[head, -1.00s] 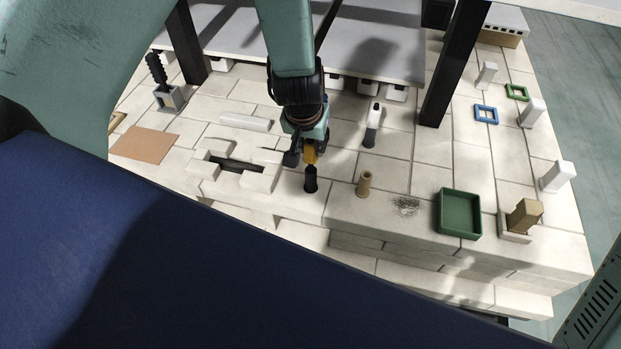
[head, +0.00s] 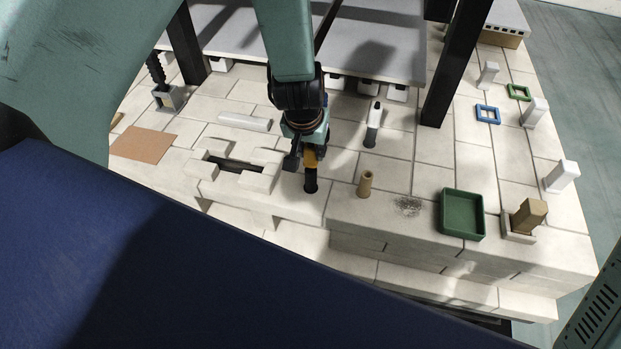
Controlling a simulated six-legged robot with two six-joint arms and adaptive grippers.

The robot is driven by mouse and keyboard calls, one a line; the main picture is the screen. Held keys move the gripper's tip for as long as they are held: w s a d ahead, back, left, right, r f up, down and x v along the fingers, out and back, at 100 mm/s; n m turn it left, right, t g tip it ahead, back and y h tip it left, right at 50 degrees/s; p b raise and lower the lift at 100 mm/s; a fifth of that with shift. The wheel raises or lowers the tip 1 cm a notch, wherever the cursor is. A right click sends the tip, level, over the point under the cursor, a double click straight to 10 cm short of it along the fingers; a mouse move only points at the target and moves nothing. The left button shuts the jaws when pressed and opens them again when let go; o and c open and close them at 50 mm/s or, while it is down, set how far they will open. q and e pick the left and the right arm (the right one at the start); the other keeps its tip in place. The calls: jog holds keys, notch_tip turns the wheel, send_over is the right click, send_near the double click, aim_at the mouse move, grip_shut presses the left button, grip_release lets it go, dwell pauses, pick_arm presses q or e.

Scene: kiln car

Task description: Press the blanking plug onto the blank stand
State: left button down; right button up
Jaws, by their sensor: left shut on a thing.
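My left gripper (head: 308,158) reaches down from the top middle and is shut on an orange-yellow piece, which I take to be the blanking plug (head: 310,159). Directly below it, a short black upright post, apparently the blank stand (head: 311,184), stands on the pale brick deck near its front step. The plug's lower end meets or nearly meets the top of the post; the fingers hide the join, so I cannot tell whether it is seated. My right gripper is not in view.
A tan tube (head: 365,184) stands close right of the post. A slotted recess between pale blocks (head: 262,178) lies to the left. A white-and-black upright piece (head: 373,125) stands behind right. A green tray (head: 462,214) and a tan block in a holder (head: 528,214) are further right.

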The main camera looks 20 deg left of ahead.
pick_arm(q)
jog(key=shift+f+b, duration=1)
jog(key=shift+f, duration=0.15)
dwell(0.4)
jog(key=c, duration=1)
grip_release()
jog(key=shift+r, duration=0.15)
jog(key=shift+v, duration=3.9)
